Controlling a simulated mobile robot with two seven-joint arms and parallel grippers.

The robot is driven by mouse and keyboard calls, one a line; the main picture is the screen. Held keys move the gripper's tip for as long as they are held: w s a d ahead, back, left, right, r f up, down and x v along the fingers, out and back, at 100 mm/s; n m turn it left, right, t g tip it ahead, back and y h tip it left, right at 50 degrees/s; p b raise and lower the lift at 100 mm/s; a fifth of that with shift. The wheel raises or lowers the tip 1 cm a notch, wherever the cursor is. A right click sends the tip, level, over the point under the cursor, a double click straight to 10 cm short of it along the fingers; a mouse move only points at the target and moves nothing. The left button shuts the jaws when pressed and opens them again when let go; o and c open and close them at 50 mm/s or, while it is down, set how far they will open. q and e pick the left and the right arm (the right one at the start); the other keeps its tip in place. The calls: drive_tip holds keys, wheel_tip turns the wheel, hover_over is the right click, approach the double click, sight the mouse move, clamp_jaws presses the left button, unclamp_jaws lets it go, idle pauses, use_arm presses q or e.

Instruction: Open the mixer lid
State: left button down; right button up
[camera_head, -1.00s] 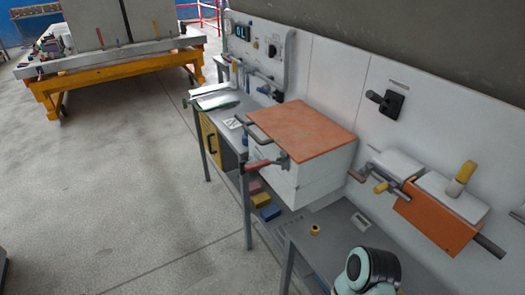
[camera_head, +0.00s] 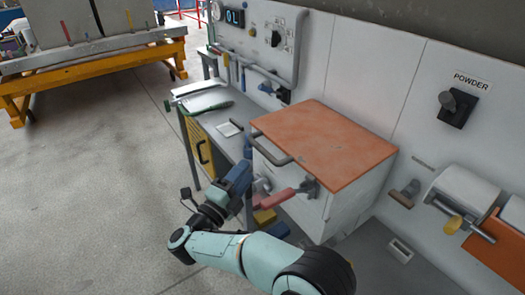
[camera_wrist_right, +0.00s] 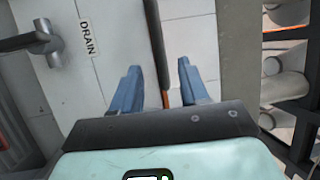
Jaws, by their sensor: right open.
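The mixer (camera_head: 350,200) is a white box with a flat orange lid (camera_head: 325,140), which lies shut on top. A grey bar handle (camera_head: 270,148) runs along the lid's near left edge. My right gripper (camera_head: 260,184) is in front of the box, below the handle, empty, its fingers pointing toward the box. In the right wrist view its two blue fingers (camera_wrist_right: 158,85) are apart. A dark strip with an orange edge (camera_wrist_right: 155,45) shows between them; I cannot tell if it is the handle or the lid edge. My left gripper is out of view.
A red-handled lever (camera_head: 272,198) is on the box front, close to my gripper; a DRAIN label (camera_wrist_right: 86,38) shows in the wrist view. A workbench (camera_head: 215,122) with papers stands left. A POWDER switch (camera_head: 455,105) is on the wall. The floor at left is clear.

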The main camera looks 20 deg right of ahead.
sight(261, 152)
drive_tip(key=p+x, duration=0.1)
drive_tip(key=x, duration=0.9)
drive_tip(key=shift+a+f, duration=0.1)
clamp_jaws()
